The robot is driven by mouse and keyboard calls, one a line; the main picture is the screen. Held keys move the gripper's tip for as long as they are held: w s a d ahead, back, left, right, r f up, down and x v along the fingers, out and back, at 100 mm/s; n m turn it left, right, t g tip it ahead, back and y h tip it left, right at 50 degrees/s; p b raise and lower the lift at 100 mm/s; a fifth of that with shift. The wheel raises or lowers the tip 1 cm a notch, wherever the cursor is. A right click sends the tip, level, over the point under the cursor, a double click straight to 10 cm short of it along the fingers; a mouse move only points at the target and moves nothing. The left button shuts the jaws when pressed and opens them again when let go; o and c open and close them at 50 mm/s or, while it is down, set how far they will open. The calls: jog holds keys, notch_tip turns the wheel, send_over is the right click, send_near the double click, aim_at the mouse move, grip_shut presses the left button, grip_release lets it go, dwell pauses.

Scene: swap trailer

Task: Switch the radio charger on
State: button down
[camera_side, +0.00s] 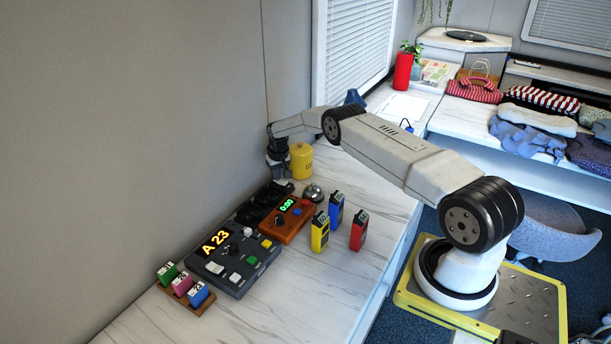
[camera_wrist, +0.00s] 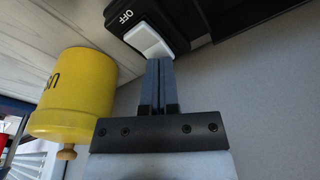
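The radio charger (camera_side: 259,207) is a black unit against the wall, behind the brown box with the green display. In the wrist view, part of a black housing (camera_wrist: 196,14) shows at the top, with the word OFF and a white rocker switch (camera_wrist: 148,39). My gripper (camera_wrist: 159,63) is shut with nothing between its fingers. Its fingertips are at the lower edge of the white switch; I cannot tell whether they touch it. In the side view my gripper points down beside the wall, and its fingertips are hard to make out.
A yellow canister (camera_side: 301,162) stands close beside my gripper and also shows in the wrist view (camera_wrist: 76,94). A silver bell (camera_side: 313,192), yellow (camera_side: 320,232), blue (camera_side: 336,209) and red (camera_side: 358,231) radios, and a grey console (camera_side: 232,264) stand nearby. The front counter edge is clear.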

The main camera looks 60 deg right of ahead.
jog(key=shift+f, duration=0.15)
dwell(0.3)
jog(key=shift+r, duration=3.5)
